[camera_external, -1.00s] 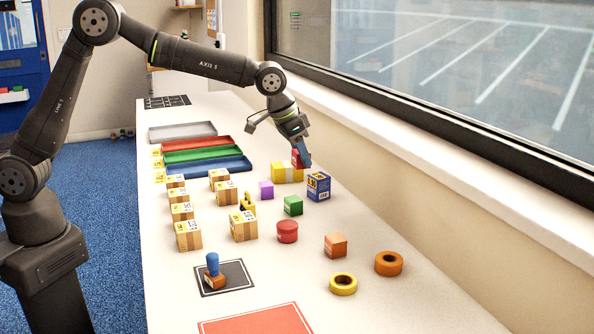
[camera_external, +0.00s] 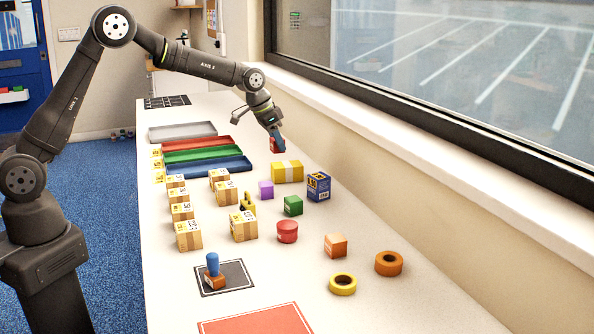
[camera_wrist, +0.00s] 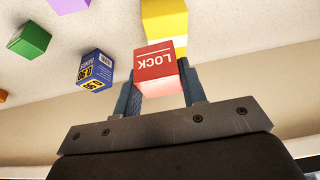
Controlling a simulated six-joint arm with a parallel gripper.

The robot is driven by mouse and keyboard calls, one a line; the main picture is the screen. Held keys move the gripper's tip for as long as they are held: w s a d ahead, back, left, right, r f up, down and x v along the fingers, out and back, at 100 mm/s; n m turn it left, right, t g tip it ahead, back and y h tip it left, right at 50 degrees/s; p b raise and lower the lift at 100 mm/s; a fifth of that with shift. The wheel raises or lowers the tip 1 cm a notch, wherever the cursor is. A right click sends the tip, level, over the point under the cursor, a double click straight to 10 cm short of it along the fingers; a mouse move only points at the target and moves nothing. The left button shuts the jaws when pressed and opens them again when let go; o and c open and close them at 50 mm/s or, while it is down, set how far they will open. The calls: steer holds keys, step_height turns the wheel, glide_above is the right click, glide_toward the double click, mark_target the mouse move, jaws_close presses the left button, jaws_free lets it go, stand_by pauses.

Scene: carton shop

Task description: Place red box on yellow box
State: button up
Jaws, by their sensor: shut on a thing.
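The red box (camera_external: 275,146) is between the fingers of my gripper (camera_external: 279,139), held in the air. In the external view it shows above and slightly left of the yellow box, with a gap between them. In the wrist view the red box (camera_wrist: 155,68) has white "LOCK" lettering, and both dark fingers flank it. The yellow box (camera_external: 281,172) lies on the white table with a pale band across its middle. Part of it shows beyond the red box in the wrist view (camera_wrist: 164,18); the rest is hidden or cut off.
A blue box (camera_external: 318,187) stands right of the yellow box; purple (camera_external: 266,190) and green (camera_external: 293,205) cubes are nearer the camera. Blue, green and red trays (camera_external: 208,167) lie to the left. A window ledge (camera_external: 400,165) runs along the right.

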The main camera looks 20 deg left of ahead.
mark_target(277, 151)
steer(key=shift+w+a+f, duration=0.3)
steer(key=shift+w+f, duration=0.15)
steer(key=shift+w, duration=0.2)
steer(key=shift+f, duration=1.95)
steer(key=shift+f, duration=0.15)
steer(key=o, duration=1.1)
steer(key=shift+c, duration=0.2)
steer(key=shift+a+r, duration=0.1)
steer(key=shift+r, duration=0.45)
steer(key=v, duration=1.1)
steer(key=shift+s, duration=0.15)
